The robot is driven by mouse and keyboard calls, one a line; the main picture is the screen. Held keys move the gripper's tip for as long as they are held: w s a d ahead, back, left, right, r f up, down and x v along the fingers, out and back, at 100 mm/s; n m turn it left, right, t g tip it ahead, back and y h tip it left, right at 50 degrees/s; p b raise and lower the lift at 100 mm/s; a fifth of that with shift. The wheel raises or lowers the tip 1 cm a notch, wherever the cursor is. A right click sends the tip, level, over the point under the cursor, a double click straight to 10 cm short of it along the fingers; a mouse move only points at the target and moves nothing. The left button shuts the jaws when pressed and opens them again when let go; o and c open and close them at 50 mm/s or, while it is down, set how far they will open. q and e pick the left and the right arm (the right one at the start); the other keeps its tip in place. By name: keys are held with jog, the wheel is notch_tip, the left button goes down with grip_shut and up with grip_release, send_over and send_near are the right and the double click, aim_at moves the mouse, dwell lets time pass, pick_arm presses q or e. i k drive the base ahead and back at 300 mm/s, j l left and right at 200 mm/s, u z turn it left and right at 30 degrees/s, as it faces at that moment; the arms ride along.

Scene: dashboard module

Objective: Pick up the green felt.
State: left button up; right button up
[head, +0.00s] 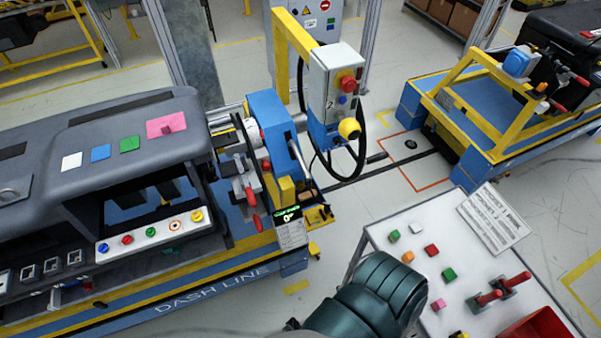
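Small green pieces lie on the white table at the right: one green piece (394,236) near its far left edge and another green piece (449,275) near the middle. A flat green square (130,144) lies on top of the grey dashboard at the left. I cannot tell from looks alone which of these is the green felt. A dark teal rounded link of mine covers the table's left front part. Neither gripper's fingers show.
White, red, orange and pink pieces share the white table (375,246) with red-handled tools (488,297), a red bin (535,328) and a paper sheet (494,218). White, blue and pink squares sit on the dashboard (60,140). A control box (338,80) hangs behind the table.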

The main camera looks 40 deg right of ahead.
aim_at(449, 275)
jog(key=z, duration=3.3)
jog(key=j+z, duration=0.2)
jog(key=z, duration=0.3)
jog(key=j+z, duration=0.15)
jog(key=z, duration=0.3)
jog(key=k+j+z, duration=0.1)
jog(key=z, duration=0.4)
